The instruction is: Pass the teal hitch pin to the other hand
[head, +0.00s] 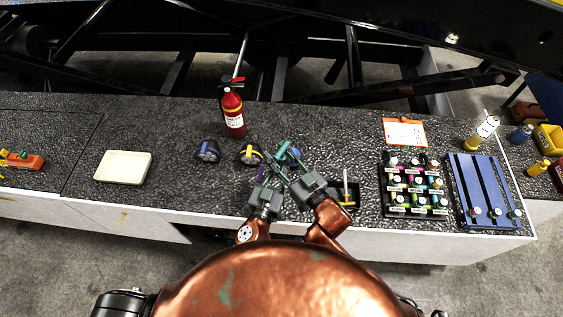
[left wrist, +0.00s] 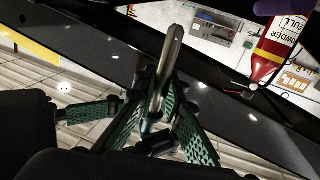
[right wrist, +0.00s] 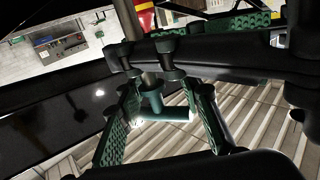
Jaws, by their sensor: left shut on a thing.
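The teal hitch pin has a teal crossbar handle (right wrist: 165,114) and a grey metal shaft (left wrist: 172,50). In the head view, a teal part of it (head: 282,150) shows beyond my gripper fingers. My left gripper (head: 273,173) is shut on the pin, which it holds above the counter. In the left wrist view, the shaft rises from between its green pads. My right gripper (head: 291,172) is close beside the left one. In the right wrist view, its pads (right wrist: 160,125) stand apart on either side of the handle. Whether they touch it is unclear.
A red fire extinguisher (head: 233,112) stands behind the grippers. Blue (head: 208,150) and yellow (head: 250,153) round-backed items lie left of them. A cream tray (head: 123,167) is farther left. A bottle rack (head: 392,208) and blue slotted rack (head: 463,190) stand right. The counter's left middle is clear.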

